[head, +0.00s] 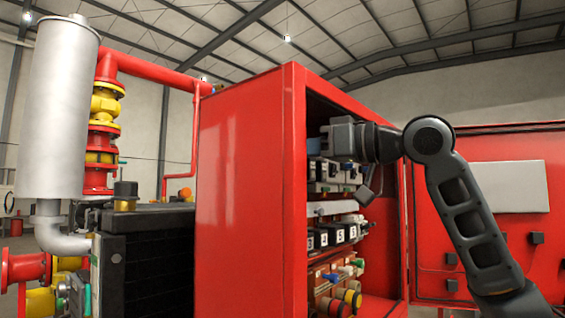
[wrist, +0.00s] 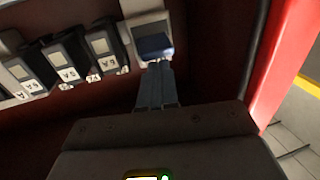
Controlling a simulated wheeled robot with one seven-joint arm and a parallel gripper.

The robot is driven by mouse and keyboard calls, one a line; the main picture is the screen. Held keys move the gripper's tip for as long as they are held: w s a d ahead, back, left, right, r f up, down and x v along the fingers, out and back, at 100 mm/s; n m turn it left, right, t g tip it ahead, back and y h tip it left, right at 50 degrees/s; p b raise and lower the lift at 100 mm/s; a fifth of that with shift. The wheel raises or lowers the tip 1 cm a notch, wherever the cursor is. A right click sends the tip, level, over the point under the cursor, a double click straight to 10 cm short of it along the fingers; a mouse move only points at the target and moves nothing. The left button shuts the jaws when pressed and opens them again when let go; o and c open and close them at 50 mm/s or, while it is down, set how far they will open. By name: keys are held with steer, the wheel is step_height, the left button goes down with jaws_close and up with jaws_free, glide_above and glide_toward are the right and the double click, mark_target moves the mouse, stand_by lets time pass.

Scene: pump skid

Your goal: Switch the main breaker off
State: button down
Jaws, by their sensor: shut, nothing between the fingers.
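The main breaker appears to be the wider pale unit (wrist: 140,8) at the right end of the breaker row in the wrist view. Its dark blue handle (wrist: 155,46) sticks out toward me. My gripper (wrist: 158,68) is shut and empty, with its fingertips right at the near edge of the handle; I cannot tell whether they touch. In the head view my gripper (head: 337,138) reaches into the upper part of the open red cabinet (head: 250,170), where the hand hides the breaker. I cannot read the handle's on or off position.
Smaller breakers (wrist: 65,62) with white labels stand left of the handle. Lower in the cabinet are a row of numbered dark modules (head: 335,236) and coloured knobs (head: 350,297). The cabinet's side wall is close on the right in the wrist view. The red door (head: 510,235) hangs open.

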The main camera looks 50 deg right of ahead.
steer(key=shift+f+b, duration=0.4)
steer(key=shift+f, duration=0.3)
steer(key=shift+r, duration=0.1)
steer(key=a+v, duration=0.1)
steer(key=v, duration=0.5)
steer(key=shift+s+r+p, duration=0.3)
steer(key=shift+s, duration=0.25)
steer(key=shift+s, duration=0.1)
